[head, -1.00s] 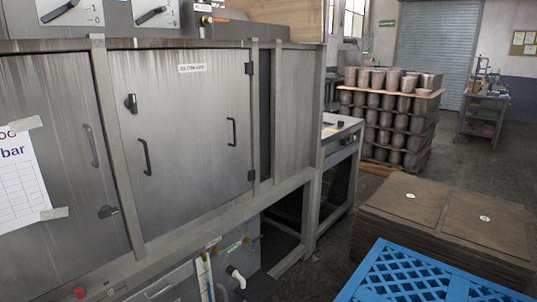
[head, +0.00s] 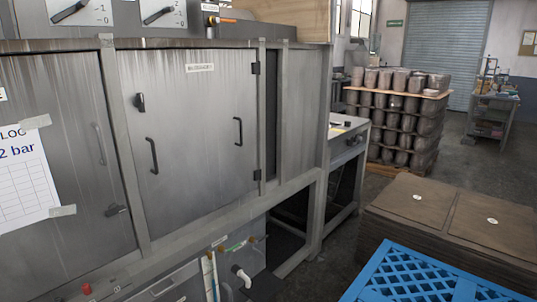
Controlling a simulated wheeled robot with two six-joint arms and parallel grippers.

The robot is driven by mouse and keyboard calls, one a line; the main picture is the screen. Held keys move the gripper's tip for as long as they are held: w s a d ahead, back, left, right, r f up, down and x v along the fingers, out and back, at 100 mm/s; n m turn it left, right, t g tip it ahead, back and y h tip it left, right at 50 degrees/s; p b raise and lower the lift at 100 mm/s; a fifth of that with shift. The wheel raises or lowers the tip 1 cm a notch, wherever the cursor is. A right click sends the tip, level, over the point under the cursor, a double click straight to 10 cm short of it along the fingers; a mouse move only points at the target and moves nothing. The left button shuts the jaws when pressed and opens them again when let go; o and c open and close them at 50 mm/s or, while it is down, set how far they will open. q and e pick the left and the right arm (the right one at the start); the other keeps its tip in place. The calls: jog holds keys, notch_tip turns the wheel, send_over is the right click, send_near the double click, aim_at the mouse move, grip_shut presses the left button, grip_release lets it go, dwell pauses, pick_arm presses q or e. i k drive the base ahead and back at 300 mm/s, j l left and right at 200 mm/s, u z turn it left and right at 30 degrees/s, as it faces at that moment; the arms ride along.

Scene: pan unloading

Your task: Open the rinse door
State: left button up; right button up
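A large grey metal door (head: 195,130) with a small label plate (head: 200,68) near its top stands closed in the machine front. I cannot read the label. It has a black latch (head: 140,102) at upper left, a black bar handle (head: 152,155) below that, another bar handle (head: 238,131) at right and hinges (head: 256,68) on its right edge. A second closed grey door (head: 65,110) at left has a bar handle (head: 99,145), a dark latch (head: 116,210) and a taped paper sheet (head: 25,180). Neither of my grippers is in view.
A blue lattice crate (head: 410,275) and a stack of brown sheets (head: 450,215) stand at lower right. Pipes and a valve (head: 240,275) sit under the machine. A pallet of stacked pots (head: 400,120) stands behind. Floor shows between the machine and the stack.

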aim_at(59, 173)
jog(key=u, duration=1.45)
